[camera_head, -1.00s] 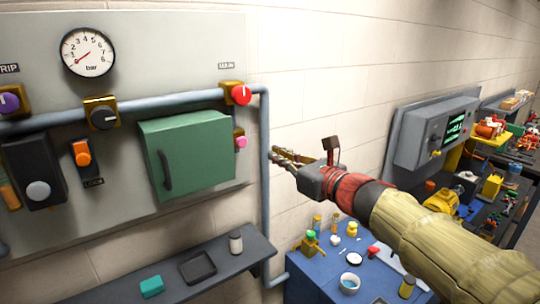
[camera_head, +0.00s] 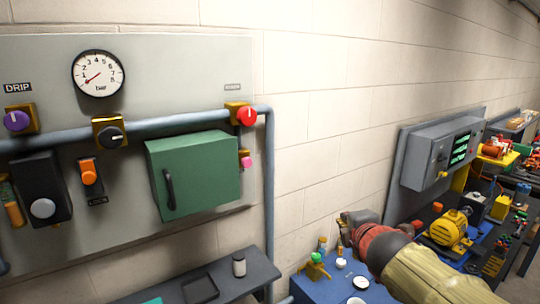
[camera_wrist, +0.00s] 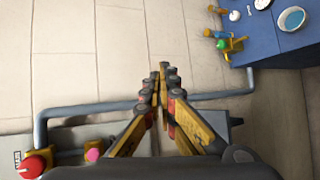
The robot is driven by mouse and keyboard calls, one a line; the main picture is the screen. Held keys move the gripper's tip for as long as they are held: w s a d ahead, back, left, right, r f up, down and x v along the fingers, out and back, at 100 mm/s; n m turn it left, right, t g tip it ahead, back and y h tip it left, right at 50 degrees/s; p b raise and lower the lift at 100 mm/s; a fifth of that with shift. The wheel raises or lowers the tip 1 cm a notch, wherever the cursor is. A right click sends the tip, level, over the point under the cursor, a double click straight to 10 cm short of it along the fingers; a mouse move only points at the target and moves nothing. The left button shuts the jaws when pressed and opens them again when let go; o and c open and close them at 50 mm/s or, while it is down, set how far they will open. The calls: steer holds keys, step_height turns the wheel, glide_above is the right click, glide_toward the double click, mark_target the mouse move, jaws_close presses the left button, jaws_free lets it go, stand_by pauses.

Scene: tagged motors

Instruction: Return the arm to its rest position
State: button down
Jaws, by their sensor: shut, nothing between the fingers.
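My arm (camera_head: 415,262) comes in from the lower right in the head view, with a tan sleeve and a red band near the wrist. It is low, over the blue table, and its gripper end is hidden behind the wrist there. In the wrist view my gripper (camera_wrist: 160,85) has its yellow and black fingers together at the tips, with nothing between them. The fingers are apart from the wall panel and the pipe.
The wall panel (camera_head: 130,75) has a green box (camera_head: 195,175), a red knob (camera_head: 247,116) and a pipe (camera_head: 268,190). A dark shelf (camera_head: 245,280) is below. The blue table (camera_head: 330,290) holds small items. A grey console (camera_head: 435,150) and a yellow motor (camera_head: 447,228) are at right.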

steer(key=s+d+f+m+g+h+b, duration=0.2)
steer(key=s+d+f+m+g, duration=0.15)
steer(key=s+f+m, duration=0.5)
steer(key=s+a+f+m+g+y+b, duration=0.1)
steer(key=s+a+f+m+g+b, duration=0.1)
steer(key=s+f+m+b, duration=0.3)
steer(key=s+a+f+m+g+y+b, duration=0.1)
steer(key=s+f+m+b, duration=0.5)
steer(key=s+f, duration=0.7)
steer(key=s+a+g, duration=0.1)
steer(key=s, duration=0.4)
steer(key=shift+f, duration=0.3)
steer(key=shift+w+a+r+g, duration=0.1)
steer(key=shift+g, duration=0.15)
